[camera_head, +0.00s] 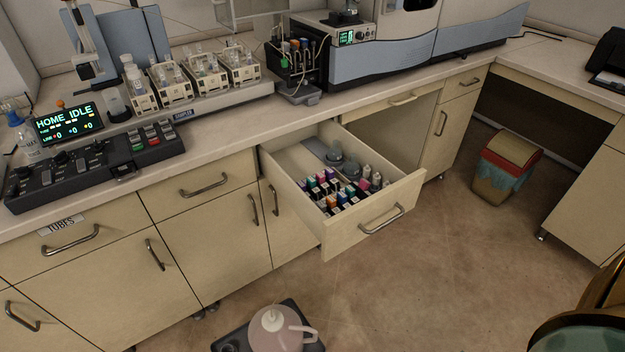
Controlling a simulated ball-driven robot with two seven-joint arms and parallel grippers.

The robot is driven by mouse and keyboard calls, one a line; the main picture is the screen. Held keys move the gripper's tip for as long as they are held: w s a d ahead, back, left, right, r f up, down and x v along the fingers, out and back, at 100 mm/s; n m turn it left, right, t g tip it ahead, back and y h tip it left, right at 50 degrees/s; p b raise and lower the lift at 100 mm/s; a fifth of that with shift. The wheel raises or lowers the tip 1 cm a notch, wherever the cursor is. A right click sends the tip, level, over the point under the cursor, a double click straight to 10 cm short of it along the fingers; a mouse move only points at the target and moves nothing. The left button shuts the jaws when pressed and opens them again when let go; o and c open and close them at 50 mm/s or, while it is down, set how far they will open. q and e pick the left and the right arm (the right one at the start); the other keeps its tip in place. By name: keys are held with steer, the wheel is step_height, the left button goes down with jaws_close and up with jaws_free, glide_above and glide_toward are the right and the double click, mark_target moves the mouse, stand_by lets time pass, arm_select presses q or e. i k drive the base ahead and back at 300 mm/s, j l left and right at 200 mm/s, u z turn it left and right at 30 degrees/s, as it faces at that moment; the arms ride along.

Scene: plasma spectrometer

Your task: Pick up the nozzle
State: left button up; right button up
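I cannot single out a nozzle with certainty. An open drawer (378,222) in the middle holds several small bottles with coloured caps (345,193), a few pale-tipped bottles (368,172) at its right side, and grey rounded pieces (335,156) towards the back. These are too small to tell whether one is the nozzle. Neither of my grippers shows in this view, so whether they are open or shut is hidden.
The spectrometer (400,52) and sample racks (170,82) stand on the counter. A control panel (90,165) is at left. A bin (505,165) is at right. The floor before the drawer is clear.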

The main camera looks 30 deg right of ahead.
mark_target(376, 178)
steer(key=l+u, duration=0.75)
steer(key=k+l+u, duration=0.1)
steer(key=l+u, duration=0.3)
steer(key=k+l+u, duration=0.15)
steer(key=l+u, duration=0.2)
steer(key=l, duration=0.1)
